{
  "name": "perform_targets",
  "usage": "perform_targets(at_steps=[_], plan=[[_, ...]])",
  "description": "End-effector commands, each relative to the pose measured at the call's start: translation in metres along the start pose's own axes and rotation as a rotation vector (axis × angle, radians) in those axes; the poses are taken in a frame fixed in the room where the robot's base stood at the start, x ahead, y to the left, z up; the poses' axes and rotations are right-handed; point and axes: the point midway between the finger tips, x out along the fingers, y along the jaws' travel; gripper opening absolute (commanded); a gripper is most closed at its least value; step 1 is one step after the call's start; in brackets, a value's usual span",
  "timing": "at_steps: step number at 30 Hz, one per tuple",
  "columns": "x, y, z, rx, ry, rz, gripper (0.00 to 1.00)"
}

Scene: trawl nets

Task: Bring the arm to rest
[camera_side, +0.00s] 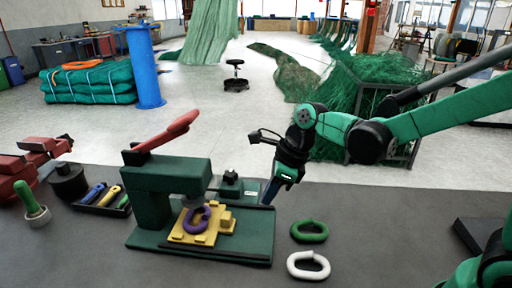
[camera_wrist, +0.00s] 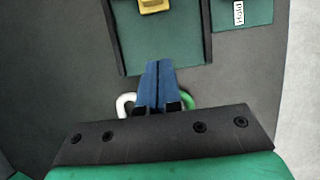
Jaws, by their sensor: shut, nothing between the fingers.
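My gripper (camera_side: 268,196) hangs from my green and black arm above the dark table, just right of the green press (camera_side: 165,185). Its blue fingers point down and are shut with nothing between them. In the wrist view the fingers (camera_wrist: 158,66) lie together side by side. A purple link (camera_side: 187,220) sits on the yellow fixture (camera_side: 178,237) on the press base. A green link (camera_side: 309,222) and a white link (camera_side: 323,266) lie on the table right of the press. In the wrist view my fingers partly hide both links.
A black tray (camera_side: 84,206) with several coloured tools lies left of the press, near a pot with a green-handled tool (camera_side: 34,205) and a red vise (camera_side: 15,172). The table right of the links is mostly clear.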

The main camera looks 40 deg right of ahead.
Motion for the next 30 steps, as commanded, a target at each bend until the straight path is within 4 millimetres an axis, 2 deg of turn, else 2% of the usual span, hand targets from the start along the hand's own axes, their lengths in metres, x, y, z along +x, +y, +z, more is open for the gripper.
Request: perform_targets(at_steps=[6, 11, 14, 17, 20, 30], plan=[[-0.03, 0.0, -0.001, 0.001, 0.001, -0.001, 0.0], [-0.04, 0.0, -0.001, -0.009, 0.001, -0.002, 0.0], [-0.044, 0.002, -0.003, -0.092, 0.0, -0.018, 0.0], [-0.05, 0.004, -0.009, -0.295, 0.003, -0.056, 0.0], [-0.057, 0.007, -0.017, -0.596, 0.021, -0.112, 0.0], [-0.073, 0.016, -0.046, -1.711, 0.228, -0.278, 0.0]])
